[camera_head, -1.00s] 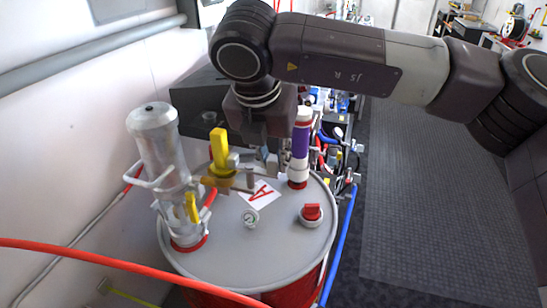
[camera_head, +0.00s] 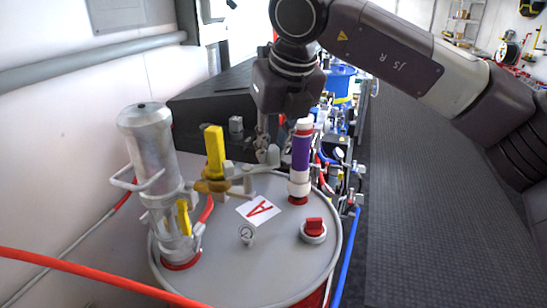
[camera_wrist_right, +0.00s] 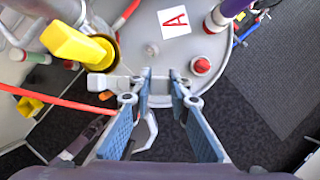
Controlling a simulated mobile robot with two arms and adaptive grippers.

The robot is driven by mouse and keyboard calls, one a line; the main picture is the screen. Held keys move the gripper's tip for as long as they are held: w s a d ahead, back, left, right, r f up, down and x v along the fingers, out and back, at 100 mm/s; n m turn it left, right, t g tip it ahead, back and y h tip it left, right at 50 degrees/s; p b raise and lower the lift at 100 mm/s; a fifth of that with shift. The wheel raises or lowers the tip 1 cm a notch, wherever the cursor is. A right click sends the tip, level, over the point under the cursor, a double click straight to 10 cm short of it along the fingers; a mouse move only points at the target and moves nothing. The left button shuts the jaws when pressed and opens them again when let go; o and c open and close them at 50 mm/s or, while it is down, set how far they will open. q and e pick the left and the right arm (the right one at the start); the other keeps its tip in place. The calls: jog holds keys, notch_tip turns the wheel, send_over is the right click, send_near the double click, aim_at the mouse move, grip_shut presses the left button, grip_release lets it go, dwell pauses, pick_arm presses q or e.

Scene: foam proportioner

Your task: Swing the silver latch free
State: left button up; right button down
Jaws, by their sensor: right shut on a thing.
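The silver latch (camera_wrist_right: 108,83) is a small grey metal piece beside the yellow-handled valve on the drum lid. In the head view, its grey metal (camera_head: 248,178) shows to the right of the yellow valve handle (camera_head: 214,152). My right gripper (camera_head: 263,150) reaches down to it from above. In the wrist view, the right gripper's fingers (camera_wrist_right: 161,75) have a narrow gap, with grey metal reaching in between them. They are shut on the latch, though the exact contact is partly hidden. My left gripper is not in view.
The drum lid (camera_head: 210,268) carries a silver cylinder pump (camera_head: 148,150), a purple and white tube (camera_head: 300,160), a red cap (camera_head: 314,228), a small gauge (camera_head: 246,236) and a label marked A (camera_head: 259,209). A red hose (camera_head: 80,270) crosses in front. Open floor lies right.

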jog(key=shift+w+a+n+g+y+p, duration=0.2)
jog(key=shift+w+n+y+p, duration=0.1)
jog(key=shift+n, duration=0.55)
jog(key=shift+w+a+n+g+y+p, duration=0.2)
jog(key=shift+w+a+n+y+p, duration=0.1)
jog(key=shift+n, duration=0.5)
jog(key=shift+w+a+n+g+y+p, duration=0.2)
jog(key=shift+w+n, duration=0.1)
jog(key=shift+n, duration=0.55)
jog(key=c, duration=1.8)
grip_release()
jog(key=v, duration=1.2)
